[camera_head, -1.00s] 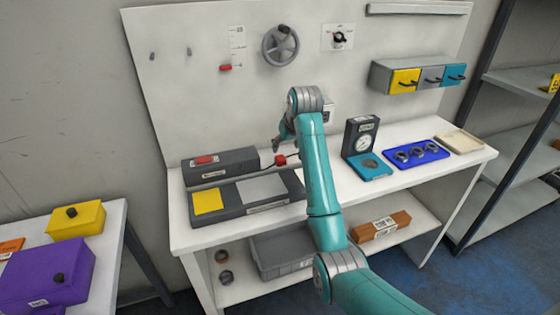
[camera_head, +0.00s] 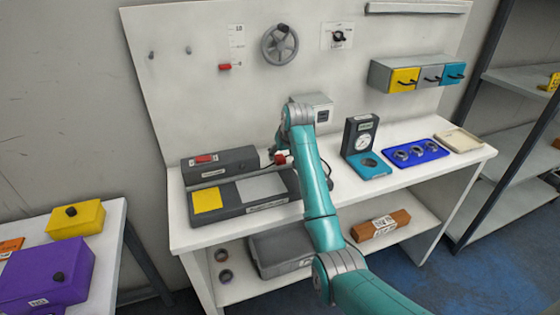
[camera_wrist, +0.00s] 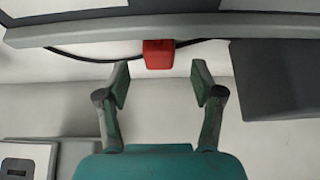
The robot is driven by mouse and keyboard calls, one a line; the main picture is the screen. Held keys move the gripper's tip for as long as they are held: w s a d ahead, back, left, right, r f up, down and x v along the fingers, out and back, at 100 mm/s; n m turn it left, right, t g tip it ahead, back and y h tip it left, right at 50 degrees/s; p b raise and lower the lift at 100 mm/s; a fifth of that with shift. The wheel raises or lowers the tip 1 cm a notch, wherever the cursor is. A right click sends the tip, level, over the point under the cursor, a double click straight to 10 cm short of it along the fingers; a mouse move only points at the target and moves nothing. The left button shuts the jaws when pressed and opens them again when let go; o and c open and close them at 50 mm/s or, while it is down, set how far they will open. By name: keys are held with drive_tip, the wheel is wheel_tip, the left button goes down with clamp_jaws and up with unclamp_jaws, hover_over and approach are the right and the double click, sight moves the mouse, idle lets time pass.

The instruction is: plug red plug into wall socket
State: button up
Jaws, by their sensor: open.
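The red plug (camera_head: 281,158) shows beside my arm in the head view, near the right end of the grey scanner-like box. In the wrist view the red plug (camera_wrist: 158,54) is just beyond my fingertips, centred between them, with a dark cable running past it. My gripper (camera_wrist: 160,82) is open, and nothing is between its fingers. The wall socket (camera_head: 323,116) is on a pale grey box on the back panel, just right of my wrist in the head view. My arm hides much of the gripper there.
A grey base with a yellow pad (camera_head: 207,201) stands left of my arm. A dial gauge stand (camera_head: 361,138) and a blue tray (camera_head: 417,154) with rings stand on the right. In the wrist view a dark grey block (camera_wrist: 275,80) is close on the right.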

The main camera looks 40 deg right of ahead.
sight(280, 157)
drive_tip(key=shift+x, duration=1.7)
drive_tip(key=shift+c, duration=0.3)
drive_tip(key=c, duration=1.1)
